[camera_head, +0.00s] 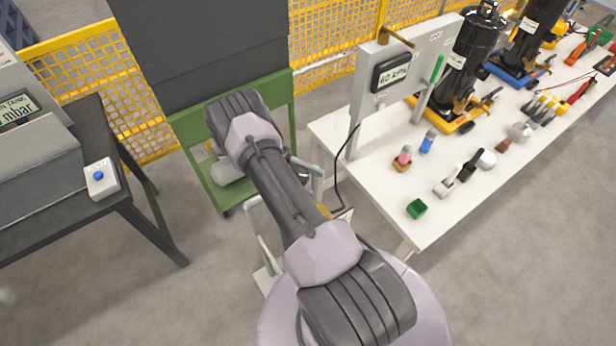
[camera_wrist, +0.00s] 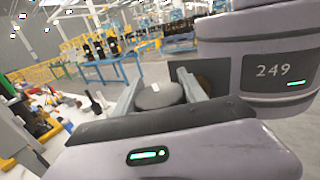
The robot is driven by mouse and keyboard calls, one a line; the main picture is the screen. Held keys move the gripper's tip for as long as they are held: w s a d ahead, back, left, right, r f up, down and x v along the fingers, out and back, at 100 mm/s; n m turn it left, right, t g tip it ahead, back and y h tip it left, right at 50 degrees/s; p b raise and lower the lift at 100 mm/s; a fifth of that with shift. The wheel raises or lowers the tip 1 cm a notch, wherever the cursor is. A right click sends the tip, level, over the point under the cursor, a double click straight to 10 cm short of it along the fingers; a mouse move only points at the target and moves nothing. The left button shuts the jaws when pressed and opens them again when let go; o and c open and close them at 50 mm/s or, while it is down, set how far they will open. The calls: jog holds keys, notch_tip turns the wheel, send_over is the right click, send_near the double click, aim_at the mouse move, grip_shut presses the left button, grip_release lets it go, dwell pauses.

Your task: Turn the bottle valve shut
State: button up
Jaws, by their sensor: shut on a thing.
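In the wrist view, my gripper (camera_wrist: 160,88) has its two grey fingers on either side of a round, dark grey knob-like piece (camera_wrist: 158,98), apparently the bottle valve's handwheel. The fingers are closed on its sides. The bottle and the valve body below it cannot be made out. In the head view my arm covers most of that spot. Pale frame bars (camera_head: 262,238) show beside the arm, with a small brass-coloured bit at its right edge.
A white bench (camera_head: 385,200) on the right holds a gauge panel (camera_head: 390,75), black compressors and small tools. A green cart (camera_head: 210,178) stands behind my arm. A dark table (camera_head: 75,215) with a blue-button box (camera_head: 100,180) is at left. Grey floor lies open between.

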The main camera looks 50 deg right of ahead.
dwell(0.3)
jog(key=o, duration=1.4)
jog(key=shift+c, duration=0.2)
